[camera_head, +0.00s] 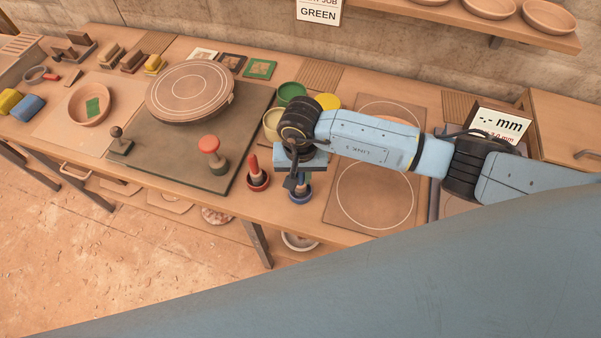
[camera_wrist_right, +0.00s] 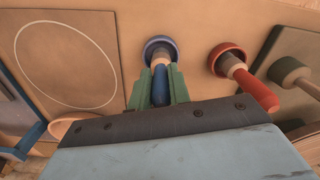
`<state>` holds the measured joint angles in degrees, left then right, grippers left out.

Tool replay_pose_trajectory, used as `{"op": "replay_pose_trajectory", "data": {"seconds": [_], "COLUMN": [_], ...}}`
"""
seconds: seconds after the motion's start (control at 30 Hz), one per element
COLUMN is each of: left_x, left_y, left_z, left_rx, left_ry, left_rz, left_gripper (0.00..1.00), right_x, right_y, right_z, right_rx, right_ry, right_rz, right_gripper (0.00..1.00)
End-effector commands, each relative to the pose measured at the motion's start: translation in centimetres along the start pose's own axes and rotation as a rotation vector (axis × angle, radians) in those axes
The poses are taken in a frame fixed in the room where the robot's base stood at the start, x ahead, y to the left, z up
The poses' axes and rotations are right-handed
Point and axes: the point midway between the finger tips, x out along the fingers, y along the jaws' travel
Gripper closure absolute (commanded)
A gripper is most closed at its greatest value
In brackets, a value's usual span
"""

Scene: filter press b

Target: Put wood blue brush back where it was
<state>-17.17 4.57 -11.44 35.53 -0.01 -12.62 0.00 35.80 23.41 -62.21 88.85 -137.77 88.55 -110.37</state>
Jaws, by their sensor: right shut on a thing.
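The wood blue brush has a blue handle (camera_wrist_right: 160,90) and a pale wooden lower part. My right gripper (camera_wrist_right: 161,73) is shut on the blue handle, with one green finger on each side. The brush's lower end lies within the rim of the blue cup (camera_wrist_right: 153,43); I cannot tell whether it rests on the bottom. In the head view the right gripper (camera_head: 291,183) points down over the blue cup (camera_head: 301,197) at the bench's front, hiding most of the brush. My left gripper is not in view.
A red brush (camera_head: 253,167) stands in a red cup (camera_head: 258,183) close to the left. Open paint pots (camera_head: 291,91) are behind my gripper. A board with circles (camera_head: 345,210) lies right.

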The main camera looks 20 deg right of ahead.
Motion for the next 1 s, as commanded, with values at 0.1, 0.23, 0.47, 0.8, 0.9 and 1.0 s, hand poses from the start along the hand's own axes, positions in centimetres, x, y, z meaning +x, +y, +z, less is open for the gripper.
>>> {"op": "replay_pose_trajectory", "data": {"seconds": [0.1,0.23,0.47,0.8,0.9,1.0], "left_x": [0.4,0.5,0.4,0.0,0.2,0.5], "left_y": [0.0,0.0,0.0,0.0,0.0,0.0], "left_z": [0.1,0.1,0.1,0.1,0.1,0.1], "left_rx": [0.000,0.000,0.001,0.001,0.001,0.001], "left_ry": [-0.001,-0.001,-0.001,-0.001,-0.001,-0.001], "left_rz": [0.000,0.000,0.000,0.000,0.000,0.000], "left_gripper": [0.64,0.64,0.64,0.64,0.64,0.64], "right_x": [0.3,0.3,0.3,-1.0,-3.0,-5.3], "right_y": [0.0,0.0,0.0,-0.1,0.0,-0.1], "right_z": [-0.1,0.0,0.0,-0.2,-0.2,-0.2], "right_rx": [0.000,0.000,0.000,0.000,-0.002,-0.001], "right_ry": [0.001,0.001,0.000,0.004,0.006,0.006], "right_rz": [0.000,0.000,0.000,-0.003,-0.003,-0.003], "right_gripper": [1.00,0.73,0.60,0.60,0.60,0.60]}}
